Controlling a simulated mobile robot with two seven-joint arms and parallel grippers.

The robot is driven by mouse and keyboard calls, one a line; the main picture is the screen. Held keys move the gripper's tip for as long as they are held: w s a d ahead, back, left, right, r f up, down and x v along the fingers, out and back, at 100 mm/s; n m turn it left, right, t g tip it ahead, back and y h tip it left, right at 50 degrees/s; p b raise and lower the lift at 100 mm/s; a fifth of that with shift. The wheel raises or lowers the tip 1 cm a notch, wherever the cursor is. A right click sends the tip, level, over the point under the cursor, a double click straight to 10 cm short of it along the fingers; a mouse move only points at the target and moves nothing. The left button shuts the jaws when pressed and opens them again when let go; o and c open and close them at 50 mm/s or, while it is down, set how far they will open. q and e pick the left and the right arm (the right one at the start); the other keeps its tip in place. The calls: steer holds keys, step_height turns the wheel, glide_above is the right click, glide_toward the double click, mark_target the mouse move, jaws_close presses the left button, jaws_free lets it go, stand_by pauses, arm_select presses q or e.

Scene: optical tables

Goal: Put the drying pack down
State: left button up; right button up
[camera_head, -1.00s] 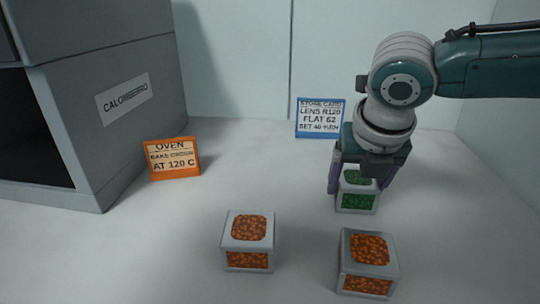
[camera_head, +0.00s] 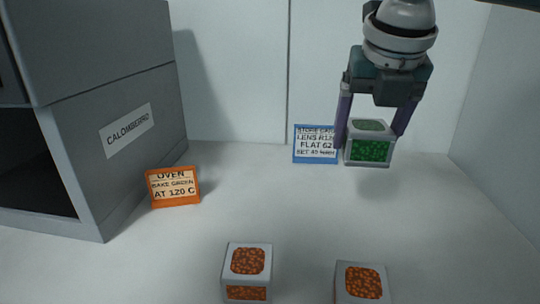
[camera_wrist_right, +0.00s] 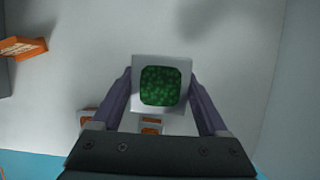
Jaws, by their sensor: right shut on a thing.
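The drying pack with green beads (camera_head: 370,150) is a small white-framed box, held above the table at the right in the head view. My right gripper (camera_head: 374,128) is shut on it, with a purple finger on either side. The same green pack (camera_wrist_right: 161,86) fills the space between the fingers of my right gripper (camera_wrist_right: 160,98) in the wrist view. Two packs with orange beads stand on the table: one at the front middle (camera_head: 247,270) and one at the front right (camera_head: 360,282), cut by the lower edge. My left gripper is not in view.
A grey oven cabinet (camera_head: 120,90) with a dark opening stands at the left. An orange oven sign (camera_head: 173,186) stands beside it. A blue-framed card (camera_head: 315,145) stands at the back, left of the held pack. The table's middle (camera_head: 270,205) is clear.

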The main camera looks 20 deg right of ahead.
mark_target(363, 121)
step_height(363, 121, up, 6)
steer(key=shift+p, duration=0.35)
steer(key=shift+s+a+r+m+p, duration=0.15)
steer(key=shift+a+r+m+p, duration=0.2)
steer(key=shift+a+m, duration=0.2)
steer(key=s+a+r+m+g+y+p, duration=0.1)
steer(key=s+a+r+m+g+p, duration=0.45)
steer(key=m, duration=0.85)
steer(key=s+a+r+m+g+y+p, duration=0.1)
steer(key=s+a+r+m+g+p, duration=0.35)
steer(key=r+m, duration=0.8)
steer(key=s+r+m+p, duration=0.1)
steer(key=s+r+p, duration=0.1)
steer(key=r+p, duration=1.4)
steer(key=s+a+r+m+t+p, duration=0.1)
steer(key=s+r+p, duration=0.1)
steer(key=r+p, duration=1.4)
steer(key=p, duration=0.7)
steer(key=shift+s+a+r, duration=0.15)
steer(key=shift+s+r, duration=0.1)
steer(key=shift+w+r+t, duration=0.1)
steer(key=shift+t, duration=0.2)
